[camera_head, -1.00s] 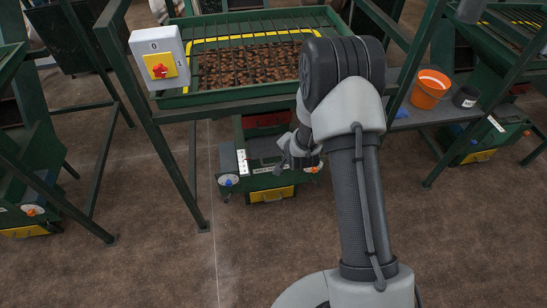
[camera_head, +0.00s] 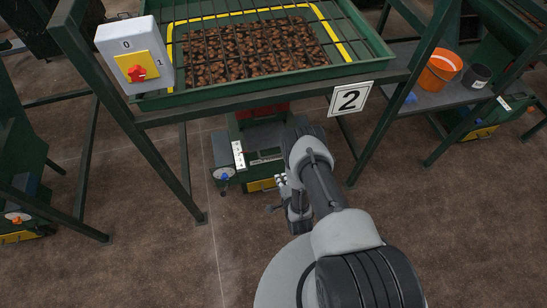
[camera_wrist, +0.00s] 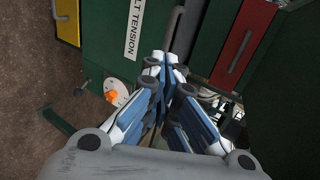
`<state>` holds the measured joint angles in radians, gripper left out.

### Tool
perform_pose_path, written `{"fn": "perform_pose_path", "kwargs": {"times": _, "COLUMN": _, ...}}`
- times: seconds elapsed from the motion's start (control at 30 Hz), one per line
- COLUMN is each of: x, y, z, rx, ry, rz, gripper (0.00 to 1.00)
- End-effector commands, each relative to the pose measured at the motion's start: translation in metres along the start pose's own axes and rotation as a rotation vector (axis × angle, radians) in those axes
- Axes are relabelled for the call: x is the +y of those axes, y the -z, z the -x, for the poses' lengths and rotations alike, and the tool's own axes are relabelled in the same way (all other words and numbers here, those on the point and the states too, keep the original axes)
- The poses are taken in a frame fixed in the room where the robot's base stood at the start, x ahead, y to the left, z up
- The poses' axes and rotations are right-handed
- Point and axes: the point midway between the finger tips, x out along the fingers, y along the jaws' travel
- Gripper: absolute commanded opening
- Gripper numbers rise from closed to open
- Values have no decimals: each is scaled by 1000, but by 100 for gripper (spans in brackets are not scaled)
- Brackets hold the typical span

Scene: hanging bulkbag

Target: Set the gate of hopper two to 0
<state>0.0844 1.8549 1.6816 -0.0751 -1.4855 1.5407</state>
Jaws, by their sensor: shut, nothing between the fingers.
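Hopper two is the green framed hopper with brown lumps under a grid (camera_head: 245,50); a "2" plate (camera_head: 349,98) hangs on its front. Which part is its gate cannot be told. My gripper (camera_head: 277,195) is low in front of this machine, partly hidden by my arm. In the wrist view my gripper (camera_wrist: 165,62) is shut and empty. There, a pale dial with an orange knob (camera_wrist: 111,96) lies left of the fingers, apart from them.
A grey switch box (camera_head: 128,52) with a red knob (camera_head: 137,73) and marks 0 and 1 is fixed at the hopper's left. The wrist view shows a "BELT TENSION" label (camera_wrist: 134,30) and a red panel (camera_wrist: 238,45). Green legs (camera_head: 150,155) flank the machine.

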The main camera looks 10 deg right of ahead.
Motion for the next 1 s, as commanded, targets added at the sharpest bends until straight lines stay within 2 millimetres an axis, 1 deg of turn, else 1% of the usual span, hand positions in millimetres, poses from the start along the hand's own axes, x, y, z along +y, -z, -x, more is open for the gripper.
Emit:
{"fn": "perform_pose_path", "kwargs": {"times": 0.03, "x": 1, "y": 0, "z": -11, "rx": -1, "ry": 5, "rz": 1, "gripper": 0}}
{"fn": "perform_pose_path", "kwargs": {"times": 0.3, "x": 2, "y": 0, "z": -70, "rx": -1, "ry": 5, "rz": 3, "gripper": 0}}
{"fn": "perform_pose_path", "kwargs": {"times": 0.4, "x": 2, "y": 0, "z": -89, "rx": 0, "ry": 3, "rz": 3, "gripper": 0}}
{"fn": "perform_pose_path", "kwargs": {"times": 0.5, "x": -4, "y": 0, "z": -105, "rx": 0, "ry": 4, "rz": 3, "gripper": 0}}
{"fn": "perform_pose_path", "kwargs": {"times": 0.6, "x": -8, "y": 0, "z": -115, "rx": 0, "ry": 2, "rz": 3, "gripper": 0}}
{"fn": "perform_pose_path", "kwargs": {"times": 0.7, "x": -10, "y": 0, "z": -121, "rx": 0, "ry": 1, "rz": 3, "gripper": 0}}
{"fn": "perform_pose_path", "kwargs": {"times": 1.0, "x": -12, "y": 0, "z": -124, "rx": 0, "ry": -1, "rz": 3, "gripper": 0}}
